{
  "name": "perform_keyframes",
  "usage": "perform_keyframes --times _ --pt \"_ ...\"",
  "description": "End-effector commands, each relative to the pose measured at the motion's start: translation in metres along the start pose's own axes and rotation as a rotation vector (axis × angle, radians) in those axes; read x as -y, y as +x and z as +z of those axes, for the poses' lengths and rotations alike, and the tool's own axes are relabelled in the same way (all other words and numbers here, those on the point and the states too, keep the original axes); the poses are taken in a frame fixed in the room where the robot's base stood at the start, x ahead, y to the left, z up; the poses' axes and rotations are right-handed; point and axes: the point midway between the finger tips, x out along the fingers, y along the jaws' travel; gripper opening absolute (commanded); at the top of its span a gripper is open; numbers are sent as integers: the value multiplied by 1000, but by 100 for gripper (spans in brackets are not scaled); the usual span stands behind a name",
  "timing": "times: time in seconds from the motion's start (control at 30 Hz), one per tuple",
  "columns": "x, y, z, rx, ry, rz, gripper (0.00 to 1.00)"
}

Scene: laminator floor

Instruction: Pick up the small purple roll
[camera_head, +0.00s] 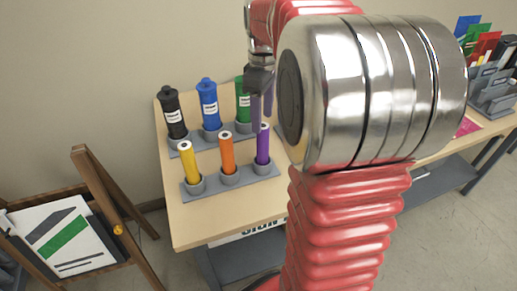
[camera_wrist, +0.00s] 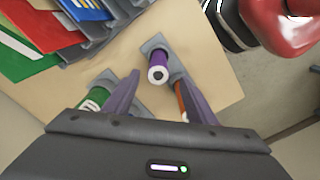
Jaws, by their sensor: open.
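The small purple roll (camera_head: 263,143) stands upright in the right cup of the front grey holder (camera_head: 235,181) on the wooden table. It also shows in the wrist view (camera_wrist: 160,57), its white-ringed end facing the camera. My gripper (camera_head: 262,112) is open above the purple roll in the head view, with its fingers pointing down. In the wrist view, the fingertips of my gripper (camera_wrist: 160,74) lie on either side of the roll's end. I cannot tell whether they touch it. The orange roll (camera_head: 227,155) and the yellow roll (camera_head: 189,163) stand to its left.
Behind stand a black bottle (camera_head: 171,112), a blue bottle (camera_head: 208,103) and a green bottle (camera_head: 242,100), the green one partly hidden by my gripper. A grey rack (camera_head: 492,88) with coloured folders is at the far right. A wooden easel (camera_head: 100,190) stands left of the table.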

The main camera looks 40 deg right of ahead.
Motion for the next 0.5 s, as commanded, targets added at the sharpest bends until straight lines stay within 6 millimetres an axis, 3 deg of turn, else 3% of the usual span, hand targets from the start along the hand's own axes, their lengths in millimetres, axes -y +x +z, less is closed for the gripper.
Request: perform_keyframes --times 0.27,0.5 --pt "0 2 0 0 1 0 51" --pt "1 27 0 1 1 -2 51"
